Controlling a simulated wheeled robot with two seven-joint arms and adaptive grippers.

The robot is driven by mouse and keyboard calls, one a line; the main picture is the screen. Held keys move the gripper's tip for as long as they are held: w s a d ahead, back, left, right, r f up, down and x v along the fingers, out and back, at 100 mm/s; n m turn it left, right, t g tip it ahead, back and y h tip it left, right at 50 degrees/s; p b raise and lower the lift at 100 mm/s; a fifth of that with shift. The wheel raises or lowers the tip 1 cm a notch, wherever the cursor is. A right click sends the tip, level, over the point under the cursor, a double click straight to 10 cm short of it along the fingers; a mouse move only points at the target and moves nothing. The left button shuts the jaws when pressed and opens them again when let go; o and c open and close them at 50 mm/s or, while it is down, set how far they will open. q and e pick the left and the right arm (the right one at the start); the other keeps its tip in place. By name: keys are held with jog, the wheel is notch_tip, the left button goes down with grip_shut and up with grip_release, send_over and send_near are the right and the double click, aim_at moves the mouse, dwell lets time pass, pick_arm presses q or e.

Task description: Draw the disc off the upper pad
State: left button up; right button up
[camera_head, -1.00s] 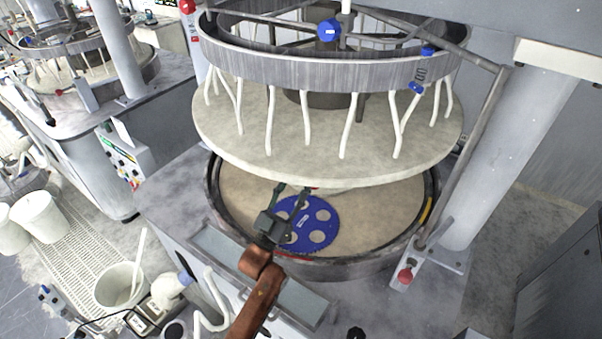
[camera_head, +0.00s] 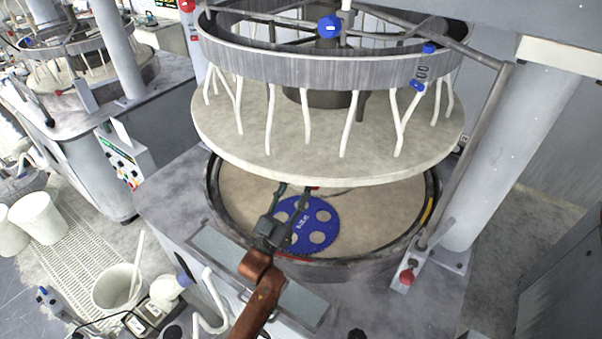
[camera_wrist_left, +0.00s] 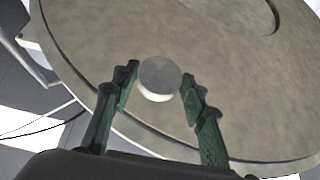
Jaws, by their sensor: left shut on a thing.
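The small grey-white disc (camera_wrist_left: 160,78) is between my left gripper's green fingertips (camera_wrist_left: 159,78) in the left wrist view. They are shut on it from both sides. Behind it spreads the beige face of the upper pad (camera_wrist_left: 225,75); I cannot tell whether disc and pad touch. In the head view, the upper pad's plate (camera_head: 320,135) hangs above the lower pad (camera_head: 385,205). My right gripper is not in view.
A blue toothed carrier (camera_head: 325,215) with round holes lies on the lower pad just beneath my gripper. The grey rim (camera_head: 345,262) surrounds that pad. A pillar (camera_head: 480,160) stands at the right. A bucket (camera_head: 118,285) and bottle (camera_head: 168,290) stand front left.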

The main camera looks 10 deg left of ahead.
pick_arm(q)
jog(key=shift+f+b, duration=0.4)
jog(key=shift+f, duration=0.25)
dwell(0.3)
jog(key=s+a+f, duration=0.1)
jog(key=s+a, duration=0.1)
jog(key=s, duration=0.4)
jog(key=s+a+f, duration=0.2)
jog(key=s, duration=0.5)
jog(key=shift+a+p, duration=0.35)
jog(key=shift+a, duration=0.05)
dwell(0.3)
dwell(0.4)
